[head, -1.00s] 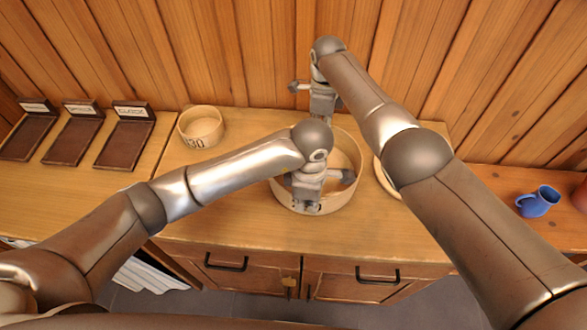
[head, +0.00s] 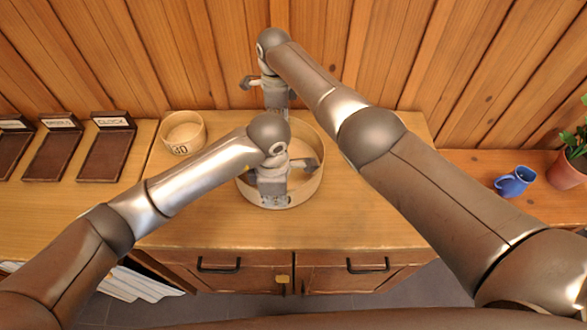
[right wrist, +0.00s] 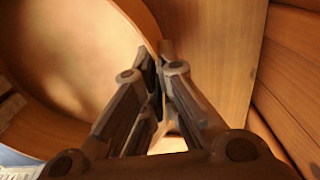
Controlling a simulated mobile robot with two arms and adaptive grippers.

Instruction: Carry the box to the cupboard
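The box is a large round pale-wood one (head: 313,190), open at the top, on or just above the counter. My left gripper (head: 274,200) is at its near wall, fingers pointing down and looking shut on the rim. My right gripper (head: 276,108) is at the far wall, its fingertips partly hidden behind the left arm. In the right wrist view the right fingers (right wrist: 158,62) are closed together on the curved wall of the box (right wrist: 75,40). A low wooden cabinet (head: 250,281) with two shut doors is under the counter; whether it is the task's cupboard, I cannot tell.
A smaller round box (head: 183,146) with a number stands left of the large one. Several dark labelled trays (head: 105,155) are at the far left. A blue mug (head: 514,182) and a potted plant (head: 567,172) stand right. A plank wall (head: 180,60) closes the back.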

